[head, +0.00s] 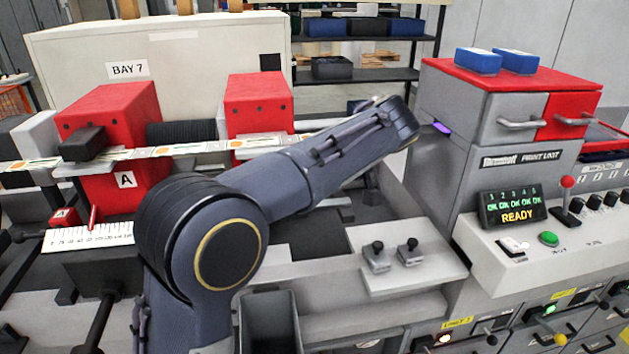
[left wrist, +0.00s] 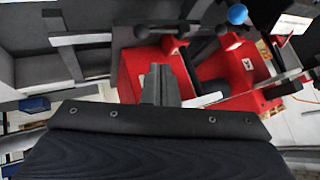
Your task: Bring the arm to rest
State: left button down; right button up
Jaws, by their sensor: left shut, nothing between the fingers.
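My left arm (head: 290,180) rises from the bottom left of the head view, bends at a large round joint and reaches toward the upper right, in front of the machine. Its hand is not clearly seen there, at the far end of the arm. In the left wrist view my left gripper (left wrist: 160,75) shows as narrow grey fingers, shut and empty. Red blocks lie beyond the fingers in that view; I cannot tell their distance. My right gripper is not in view.
Red block A (head: 110,140) and a second red block (head: 258,112) stand behind the arm, with a label strip (head: 190,148) running across. The print unit (head: 520,165) stands right. A grey plate (head: 400,280) with two small knobbed parts and an open bin (head: 270,320) are in front.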

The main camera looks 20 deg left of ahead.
pick_arm(q)
jog(key=shift+a, duration=0.1)
jog(key=s+a+f+m+h, duration=0.2)
jog(key=s+a+f+h, duration=0.15)
jog(key=s, duration=0.25)
jog(key=s+a+f+m+h, duration=0.2)
jog(key=s+a+f+h, duration=0.15)
jog(key=s, duration=0.35)
jog(key=s+d+f+m+t+h, duration=0.1)
jog(key=s+d+f+h, duration=0.1)
jog(key=s, duration=0.6)
jog(key=s+d+f+m+t+h, duration=0.1)
jog(key=s+d+f+t+h, duration=0.1)
jog(key=s+d+f, duration=0.3)
jog(key=s+f+h, duration=0.1)
jog(key=s, duration=0.3)
jog(key=shift+s, duration=0.2)
jog(key=shift+d+f, duration=0.1)
